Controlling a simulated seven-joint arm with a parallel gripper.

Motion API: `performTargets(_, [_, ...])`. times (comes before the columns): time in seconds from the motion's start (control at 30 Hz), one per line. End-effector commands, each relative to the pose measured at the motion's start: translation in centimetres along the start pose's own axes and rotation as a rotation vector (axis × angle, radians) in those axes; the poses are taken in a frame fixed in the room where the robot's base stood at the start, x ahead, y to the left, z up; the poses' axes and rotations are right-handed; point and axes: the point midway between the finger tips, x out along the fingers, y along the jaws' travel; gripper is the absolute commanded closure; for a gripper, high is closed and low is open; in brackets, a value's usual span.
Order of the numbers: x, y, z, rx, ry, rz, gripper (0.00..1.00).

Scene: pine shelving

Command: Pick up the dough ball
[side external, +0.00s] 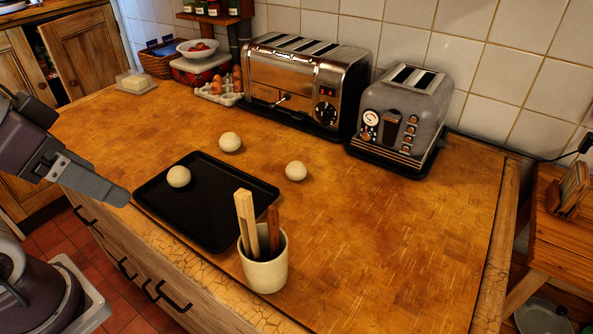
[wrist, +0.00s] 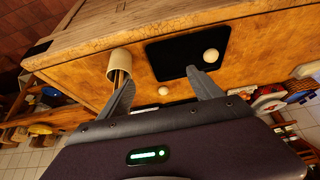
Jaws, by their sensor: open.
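Three pale dough balls show in the side view. One dough ball (side external: 178,176) sits on the black tray (side external: 212,222), near its left end. A second dough ball (side external: 230,141) lies on the worktop behind the tray, and a third dough ball (side external: 296,171) lies to the tray's right. The wrist view also shows the ball on the tray (wrist: 211,55) and another pale ball (wrist: 163,91) beyond the tray. My gripper (side external: 122,196) is at the left, over the counter's front edge, apart from the balls. Its two fingers (wrist: 160,76) are spread and empty in the wrist view.
A cream crock (side external: 265,272) with upright wooden utensils stands by the tray's near right corner. A large chrome toaster (side external: 305,85) and a smaller grey toaster (side external: 405,112) stand along the tiled wall. An egg holder (side external: 218,93) is at the back left. The worktop's right side is clear.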

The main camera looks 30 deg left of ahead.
Motion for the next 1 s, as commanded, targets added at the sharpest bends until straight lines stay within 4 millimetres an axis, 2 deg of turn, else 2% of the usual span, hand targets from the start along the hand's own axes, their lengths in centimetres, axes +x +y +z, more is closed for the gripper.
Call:
performTargets(0.4, [0.0,0.0,-0.3,0.003,-0.002,0.000,0.26])
performTargets(0.47, [0.1,0.1,-1.6,0.016,-0.013,0.000,0.26])
performTargets(0.57, [1.3,0.3,-6.6,0.068,-0.048,0.003,0.26])
performTargets(0.6, [2.5,0.5,-9.2,0.097,-0.066,0.008,0.26])
performTargets(0.67, [4.8,0.8,-13.2,0.143,-0.091,0.018,0.26])
performTargets(0.7, [6.9,1.0,-15.5,0.172,-0.106,0.027,0.26])
performTargets(0.77, [10.5,1.3,-18.8,0.213,-0.129,0.044,0.26])
performTargets(0.8, [13.2,1.6,-20.6,0.240,-0.145,0.057,0.26])
performTargets(0.87, [17.6,1.9,-22.8,0.274,-0.165,0.076,0.26])
performTargets(0.9, [20.6,2.0,-23.8,0.294,-0.177,0.089,0.26])
performTargets(1.0, [27.2,2.4,-25.1,0.334,-0.199,0.119,0.26])
